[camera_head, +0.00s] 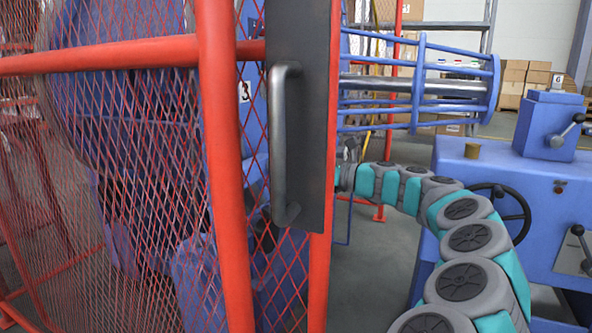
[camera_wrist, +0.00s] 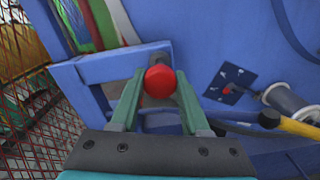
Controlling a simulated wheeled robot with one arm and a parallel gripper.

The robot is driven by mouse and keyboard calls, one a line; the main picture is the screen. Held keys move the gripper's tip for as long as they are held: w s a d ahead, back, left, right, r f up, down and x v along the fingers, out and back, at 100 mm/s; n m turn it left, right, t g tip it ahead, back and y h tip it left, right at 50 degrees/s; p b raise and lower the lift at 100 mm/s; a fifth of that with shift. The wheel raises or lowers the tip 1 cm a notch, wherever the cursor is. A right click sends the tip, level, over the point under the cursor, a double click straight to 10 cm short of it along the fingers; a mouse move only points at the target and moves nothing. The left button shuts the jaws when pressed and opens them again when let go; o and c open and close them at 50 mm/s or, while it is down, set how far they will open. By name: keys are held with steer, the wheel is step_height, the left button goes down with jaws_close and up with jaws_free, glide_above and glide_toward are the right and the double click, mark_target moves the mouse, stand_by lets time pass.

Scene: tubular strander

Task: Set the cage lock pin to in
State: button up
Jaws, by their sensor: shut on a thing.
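In the wrist view, my gripper (camera_wrist: 158,100) has its two green fingers on either side of a red round knob (camera_wrist: 159,81), which I take to be the cage lock pin's handle. The fingers are shut on it. The knob stands in front of a blue bracket (camera_wrist: 105,68) on a blue machine body. How far the pin sits in the bracket is hidden behind the knob and fingers. In the head view, my arm reaches behind the red mesh guard, and neither the gripper nor the knob can be seen there.
In the head view, the red mesh guard (camera_head: 120,150) and a dark door panel with a grey handle (camera_head: 285,145) stand close on the left. A blue machine cabinet (camera_head: 510,200) with a handwheel stands right. In the wrist view, a yellow-handled lever (camera_wrist: 295,126) is at right.

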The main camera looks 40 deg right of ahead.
jaws_close()
stand_by(0.8)
